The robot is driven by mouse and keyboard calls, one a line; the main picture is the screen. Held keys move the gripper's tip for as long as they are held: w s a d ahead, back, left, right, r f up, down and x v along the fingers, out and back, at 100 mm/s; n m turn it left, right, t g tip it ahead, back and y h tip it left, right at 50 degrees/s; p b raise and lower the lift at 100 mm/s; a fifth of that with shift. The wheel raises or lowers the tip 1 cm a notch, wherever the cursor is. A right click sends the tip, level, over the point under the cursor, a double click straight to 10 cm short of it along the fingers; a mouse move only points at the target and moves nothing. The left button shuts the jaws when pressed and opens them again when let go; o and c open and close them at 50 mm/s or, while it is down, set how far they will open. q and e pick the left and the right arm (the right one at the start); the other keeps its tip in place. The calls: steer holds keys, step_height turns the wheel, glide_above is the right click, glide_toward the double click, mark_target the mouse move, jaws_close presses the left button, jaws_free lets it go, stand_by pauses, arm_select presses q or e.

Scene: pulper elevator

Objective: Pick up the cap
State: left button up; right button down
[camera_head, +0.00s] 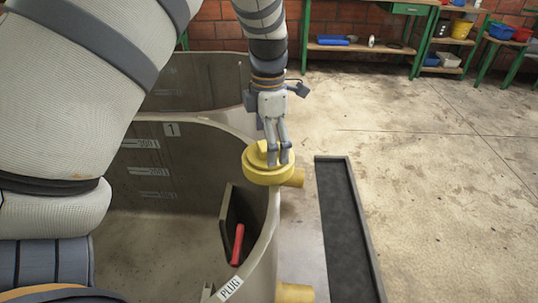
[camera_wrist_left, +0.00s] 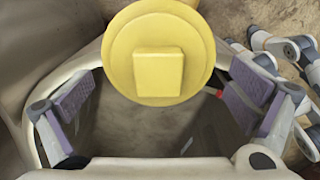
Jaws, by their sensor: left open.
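The cap (camera_head: 255,170) is a round yellow disc with a raised square knob. It sits at the rim of the grey vat (camera_head: 212,128), by a yellow pipe stub (camera_head: 296,178). My left gripper (camera_head: 279,158) points down over the cap and overlaps it in the head view. In the left wrist view the cap (camera_wrist_left: 158,35) shows near the top middle, its square knob facing the camera. The two purple-padded fingers of my left gripper (camera_wrist_left: 163,95) stand wide apart, one on each side of the knob, with clear gaps. My right gripper is not in view.
A second yellow stub (camera_head: 294,292) is lower down. A long dark trough (camera_head: 347,235) lies right of the vat. Green-legged benches (camera_head: 365,47) stand along the brick wall. The floor to the right is clear.

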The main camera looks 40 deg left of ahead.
arm_select(q)
steer(key=shift+f, duration=0.75)
steer(key=shift+r, duration=0.1)
steer(key=shift+c, duration=0.6)
